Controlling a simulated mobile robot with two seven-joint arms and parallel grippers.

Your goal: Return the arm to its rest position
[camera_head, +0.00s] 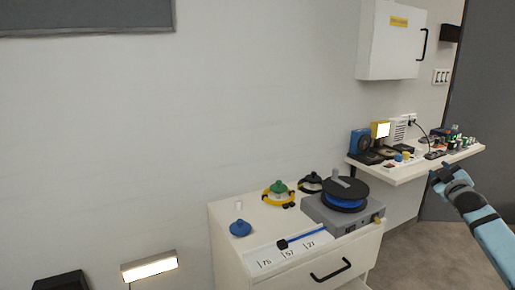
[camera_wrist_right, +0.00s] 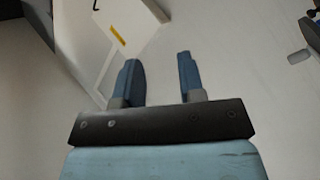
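My right arm comes in at the right edge of the head view, with its gripper (camera_head: 446,176) raised in front of the wall shelf. In the right wrist view the two blue fingers of the right gripper (camera_wrist_right: 162,82) stand apart with nothing between them. The white wall and the white wall cabinet (camera_wrist_right: 128,28) lie beyond the fingers. My left gripper is in neither view.
A white drawer cabinet (camera_head: 228,232) holds a grey device (camera_head: 318,210) with a blue-black spool (camera_head: 346,194). A wall shelf (camera_head: 395,175) carries several small items. The white wall cabinet (camera_head: 388,42) hangs above it. Grey floor (camera_head: 425,240) shows at right.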

